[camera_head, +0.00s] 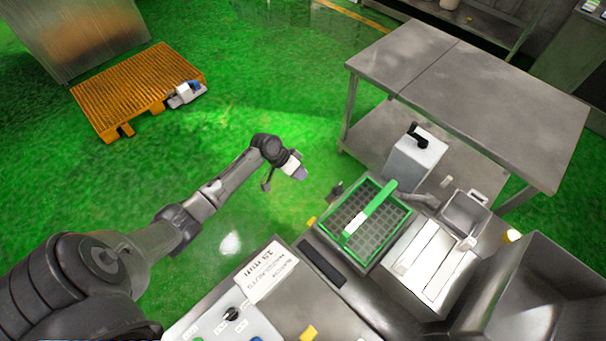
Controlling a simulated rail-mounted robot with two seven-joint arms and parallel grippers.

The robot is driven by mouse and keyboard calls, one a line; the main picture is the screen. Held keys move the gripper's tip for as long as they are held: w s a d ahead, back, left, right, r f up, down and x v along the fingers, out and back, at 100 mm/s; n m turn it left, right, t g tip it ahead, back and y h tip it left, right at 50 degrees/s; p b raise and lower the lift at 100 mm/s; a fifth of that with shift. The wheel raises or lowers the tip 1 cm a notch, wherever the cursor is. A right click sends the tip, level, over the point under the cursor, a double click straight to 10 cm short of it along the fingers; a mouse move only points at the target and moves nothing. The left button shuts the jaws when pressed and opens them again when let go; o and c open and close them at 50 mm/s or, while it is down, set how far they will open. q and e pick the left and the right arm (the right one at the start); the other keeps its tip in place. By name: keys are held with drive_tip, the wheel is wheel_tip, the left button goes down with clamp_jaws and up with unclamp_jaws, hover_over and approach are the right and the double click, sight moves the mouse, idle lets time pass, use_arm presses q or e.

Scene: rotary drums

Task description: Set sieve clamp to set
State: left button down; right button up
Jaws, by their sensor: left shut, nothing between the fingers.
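A sieve with a green frame (397,238) and a grey mesh sits on the metal machine at the lower right. A green bar (380,198) with a white label runs slantwise over the mesh; it may be the sieve clamp, but I cannot read its setting. A small dark part (335,190) shows beside the sieve's far left corner. My left gripper (297,171) is shut and empty above the green floor, left of the sieve and apart from it. My right gripper is not in view.
A control panel (214,318) with a black knob and a white label plate stands at the bottom. A grey box with a black handle (418,160) stands behind the sieve. A metal table (480,95) is at the upper right. An orange pallet (135,85) lies upper left; floor between is clear.

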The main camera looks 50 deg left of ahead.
sight(334, 192)
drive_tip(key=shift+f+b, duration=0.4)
use_arm(q)
drive_tip(key=w+d+f+p, duration=0.1)
drive_tip(key=w+d+f, duration=0.2)
drive_tip(key=d+f, duration=0.2)
drive_tip(key=shift+d+f, duration=0.4)
drive_tip(key=shift+d, duration=0.75)
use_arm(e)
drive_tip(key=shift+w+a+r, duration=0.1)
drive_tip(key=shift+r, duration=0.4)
use_arm(q)
drive_tip(key=shift+d, duration=0.1)
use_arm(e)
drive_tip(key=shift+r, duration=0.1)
